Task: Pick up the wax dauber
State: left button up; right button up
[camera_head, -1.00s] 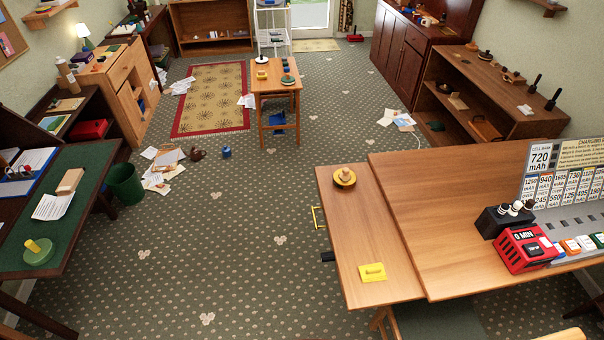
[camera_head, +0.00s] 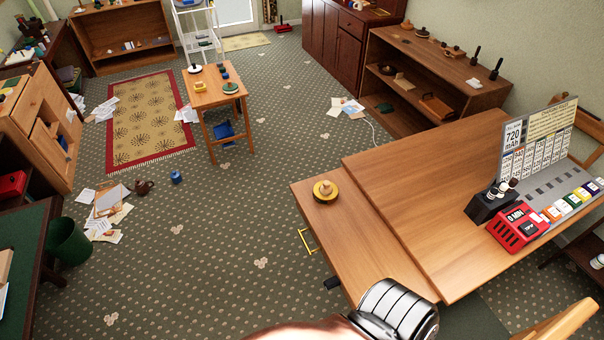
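A yellow round piece with a wooden knob (camera_head: 325,191) stands upright on the lower left leaf of the large wooden table (camera_head: 420,190). It may be the wax dauber, but I cannot tell for sure. Similar small round pieces, including a green one (camera_head: 230,88) and a dark one with a white base (camera_head: 194,69), stand on the small wooden table (camera_head: 214,92) farther back. No gripper fingers show in the view.
A red timer box (camera_head: 517,229), a black holder (camera_head: 490,204) and a chart board (camera_head: 540,140) stand on the large table's right. A green bin (camera_head: 68,241) and scattered papers (camera_head: 104,212) lie left. Patterned carpet (camera_head: 200,270) is open between. A chair (camera_head: 558,326) stands lower right.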

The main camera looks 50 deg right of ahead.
aim_at(326, 189)
jog(key=i, duration=2.55)
jog(key=z, duration=4.3)
jog(key=i, duration=1)
